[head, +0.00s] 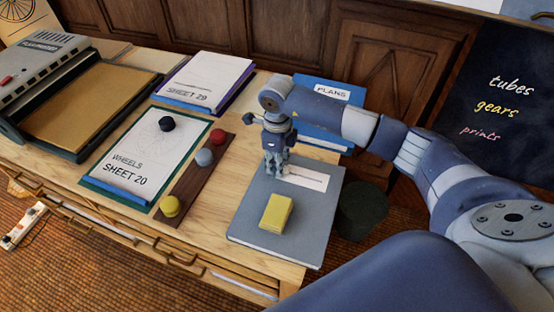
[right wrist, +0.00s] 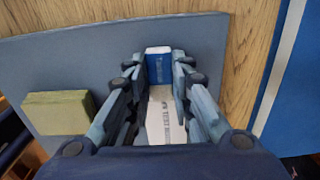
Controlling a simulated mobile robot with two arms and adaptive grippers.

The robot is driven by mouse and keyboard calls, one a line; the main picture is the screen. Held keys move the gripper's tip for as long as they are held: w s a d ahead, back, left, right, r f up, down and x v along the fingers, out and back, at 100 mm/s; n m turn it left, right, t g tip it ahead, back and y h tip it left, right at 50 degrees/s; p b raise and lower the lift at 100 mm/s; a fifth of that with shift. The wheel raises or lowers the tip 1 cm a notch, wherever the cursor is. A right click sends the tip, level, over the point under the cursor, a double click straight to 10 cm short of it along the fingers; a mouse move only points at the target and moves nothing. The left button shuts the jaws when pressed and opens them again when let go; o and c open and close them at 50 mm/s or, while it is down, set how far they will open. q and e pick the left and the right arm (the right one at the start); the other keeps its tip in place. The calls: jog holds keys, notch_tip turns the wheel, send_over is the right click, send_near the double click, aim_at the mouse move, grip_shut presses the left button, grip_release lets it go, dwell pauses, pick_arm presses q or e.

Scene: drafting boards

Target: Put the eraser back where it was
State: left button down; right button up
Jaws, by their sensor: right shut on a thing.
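My right gripper (head: 272,168) points down over the far left part of a grey folder or board (head: 252,215). In the right wrist view its two fingers (right wrist: 158,75) are closed on a small blue block with a white edge, which looks like the eraser (right wrist: 158,67). The fingers mostly hide it in the head view. I cannot tell whether it touches the grey surface. A white label (head: 305,177) lies on the grey surface beside the gripper. A yellow block (head: 276,213) sits nearer the front of it. My left gripper is not in view.
Left of the grey board, a dark strip (head: 183,189) bears red, grey and yellow knobs. Beyond it are the SHEET 20 clipboard (head: 125,178), with a black knob on it, and SHEET 29 (head: 205,80). Blue PLANS (head: 318,85) lies behind my arm. A dark round bin (head: 362,208) stands right of the table.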

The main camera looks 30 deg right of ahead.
jog(key=shift+f, duration=0.1)
jog(key=o, duration=0.9)
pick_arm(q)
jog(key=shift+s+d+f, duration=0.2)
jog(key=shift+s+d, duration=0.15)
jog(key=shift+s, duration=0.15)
pick_arm(e)
jog(key=shift+o, duration=0.2)
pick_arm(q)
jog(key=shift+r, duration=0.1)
pick_arm(e)
jog(key=shift+w+r, duration=0.1)
jog(key=shift+r, duration=0.25)
pick_arm(q)
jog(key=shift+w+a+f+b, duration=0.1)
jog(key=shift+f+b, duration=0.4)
jog(key=shift+b, duration=0.05)
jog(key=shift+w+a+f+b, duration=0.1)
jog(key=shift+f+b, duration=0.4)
pick_arm(e)
notch_tip(320, 180, up, 12)
jog(key=shift+f, duration=0.2)
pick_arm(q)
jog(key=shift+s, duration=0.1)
pick_arm(e)
jog(key=shift+f, duration=0.1)
